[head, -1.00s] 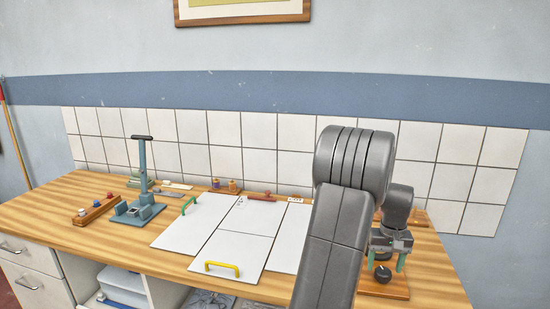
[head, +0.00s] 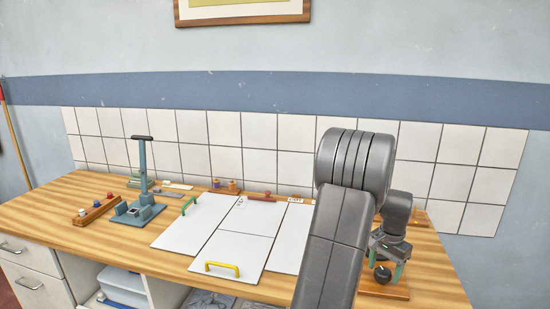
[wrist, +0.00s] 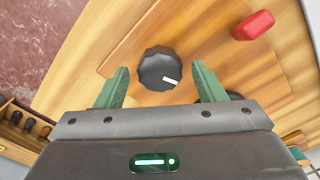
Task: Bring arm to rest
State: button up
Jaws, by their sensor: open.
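My gripper (head: 385,264) hangs over the wooden board at the right end of the bench. Its two green fingers are apart with nothing between them in the head view. A black ribbed knob (head: 383,274) with a white pointer mark sits on the board just below the fingers. In the wrist view my gripper (wrist: 163,85) shows a finger on each side of the knob (wrist: 158,67), with a gap on both sides. My large grey arm link hides part of the board and bench in the head view.
White panels (head: 235,247) with a yellow handle (head: 222,267) and a green handle (head: 188,205) lie mid-bench. A blue press-like stand (head: 142,180) and a wooden rack (head: 96,212) stand at left. The tiled wall closes the back.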

jog(key=m, duration=0.5)
jog(key=shift+m, duration=0.3)
jog(key=m, duration=0.5)
dwell(0.4)
